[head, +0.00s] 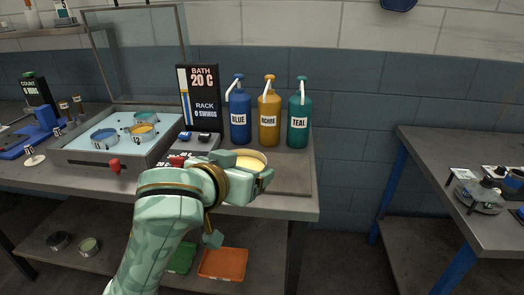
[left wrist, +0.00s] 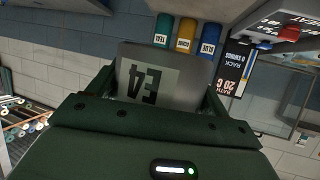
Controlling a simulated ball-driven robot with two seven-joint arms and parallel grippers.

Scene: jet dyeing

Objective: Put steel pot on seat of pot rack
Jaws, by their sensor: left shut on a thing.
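My left gripper (head: 247,172) is shut on a steel pot (left wrist: 150,68) over the front of the middle bench. In the left wrist view the pot is grey, with a label reading E4, between the two fingers. In the head view its pale yellow top (head: 252,157) shows, and the gripper hides most of its side. Several pots, including a blue-topped one (head: 104,138) and a yellow-topped one (head: 142,131), sit in the water bath (head: 85,157) at the left. The pot rack is hard to make out there; I cannot tell its empty seats. My right gripper is out of view.
Blue (head: 240,119), ochre (head: 269,121) and teal (head: 299,122) bottles stand behind the gripper. A display (head: 198,98) reads bath 20 C. A red knob (head: 115,165) juts from the bath's front. Another bench (head: 438,150) stands right, across a gap.

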